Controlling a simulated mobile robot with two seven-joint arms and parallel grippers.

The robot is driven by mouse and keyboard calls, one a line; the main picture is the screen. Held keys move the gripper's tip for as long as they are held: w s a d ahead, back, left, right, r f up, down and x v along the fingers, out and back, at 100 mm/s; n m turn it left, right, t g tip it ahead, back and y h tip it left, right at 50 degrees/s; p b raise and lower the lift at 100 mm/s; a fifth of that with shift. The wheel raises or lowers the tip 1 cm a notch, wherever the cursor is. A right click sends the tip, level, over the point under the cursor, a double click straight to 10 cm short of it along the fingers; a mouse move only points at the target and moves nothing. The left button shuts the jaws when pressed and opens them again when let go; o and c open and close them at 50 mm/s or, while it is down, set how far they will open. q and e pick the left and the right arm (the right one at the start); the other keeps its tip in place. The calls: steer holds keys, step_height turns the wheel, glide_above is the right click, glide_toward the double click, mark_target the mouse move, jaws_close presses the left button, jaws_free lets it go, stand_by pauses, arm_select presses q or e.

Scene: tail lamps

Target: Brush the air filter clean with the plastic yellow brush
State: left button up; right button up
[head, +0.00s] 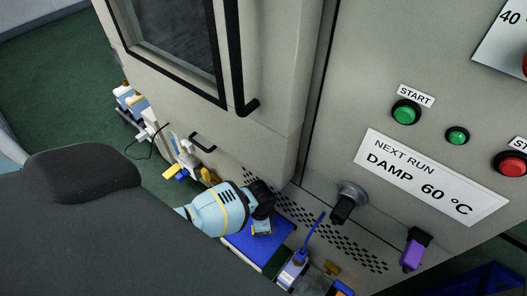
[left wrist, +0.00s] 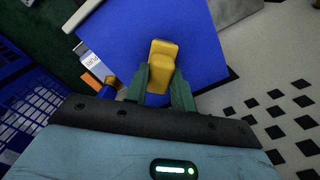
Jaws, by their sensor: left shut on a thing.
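My left gripper (head: 262,220) comes in from the left, low in front of the grey cabinet. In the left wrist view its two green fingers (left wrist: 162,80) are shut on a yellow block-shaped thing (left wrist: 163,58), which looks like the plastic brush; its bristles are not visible. A flat blue panel (left wrist: 205,40), which looks like the air filter, lies beyond the fingers. The panel also shows in the head view (head: 240,246), partly hidden by my gripper. I cannot tell whether the brush touches it. My right gripper is not in view.
The grey cabinet (head: 282,90) stands close behind, with a black door handle (head: 240,75) and a protruding black knob (head: 343,207). A blue cable and small items (head: 292,268) lie right of the panel. A blue crate (left wrist: 30,105) is at the left in the wrist view.

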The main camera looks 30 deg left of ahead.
arm_select(q)
steer(key=shift+w+a+r, duration=0.1)
steer(key=shift+w+a, duration=0.05)
steer(key=shift+a, duration=1)
steer(key=shift+w+d+f+b, duration=0.1)
steer(key=shift+w+f+b, duration=0.1)
steer(key=shift+w+b, duration=0.3)
steer(key=shift+d, duration=0.1)
steer(key=shift+d+r+p, duration=0.15)
steer(key=shift+d+p, duration=0.4)
steer(key=shift+d, duration=1.2)
steer(key=shift+s+d+f, duration=0.1)
steer(key=shift+s+d, duration=0.05)
steer(key=shift+d, duration=0.8)
steer(key=shift+s+d+f, duration=0.1)
steer(key=shift+s+d, duration=0.05)
steer(key=shift+d, duration=0.75)
